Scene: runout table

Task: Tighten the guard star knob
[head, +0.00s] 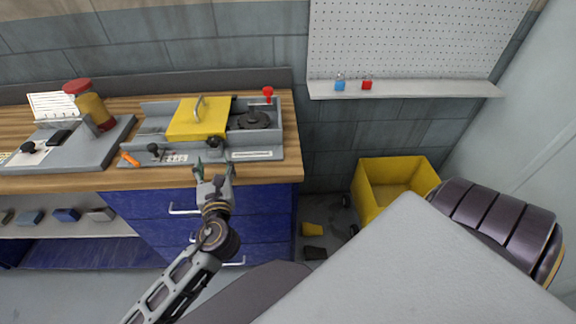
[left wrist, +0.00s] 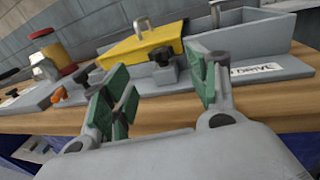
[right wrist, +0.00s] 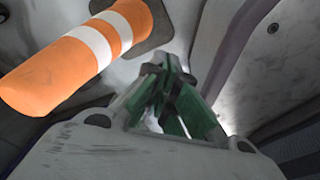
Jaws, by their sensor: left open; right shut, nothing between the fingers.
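The dark star knob (head: 213,143) sits at the front of the yellow guard (head: 190,122) on the grey machine. It also shows in the left wrist view (left wrist: 163,57), below the guard's front edge. My left gripper (head: 214,176) is open and empty, just in front of the knob and apart from it. In the left wrist view its green-padded fingers (left wrist: 165,95) are spread, and the knob shows beyond them, between the tips. My right gripper (right wrist: 170,88) shows only in the right wrist view, with its fingers together and nothing between them.
A second dark knob (head: 154,148) and an orange lever (head: 130,159) are on the machine's front left. A red button (head: 268,93) stands at its back right. A red-lidded jar (head: 90,105) is farther left. An orange-and-white striped post (right wrist: 85,52) is close to my right gripper.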

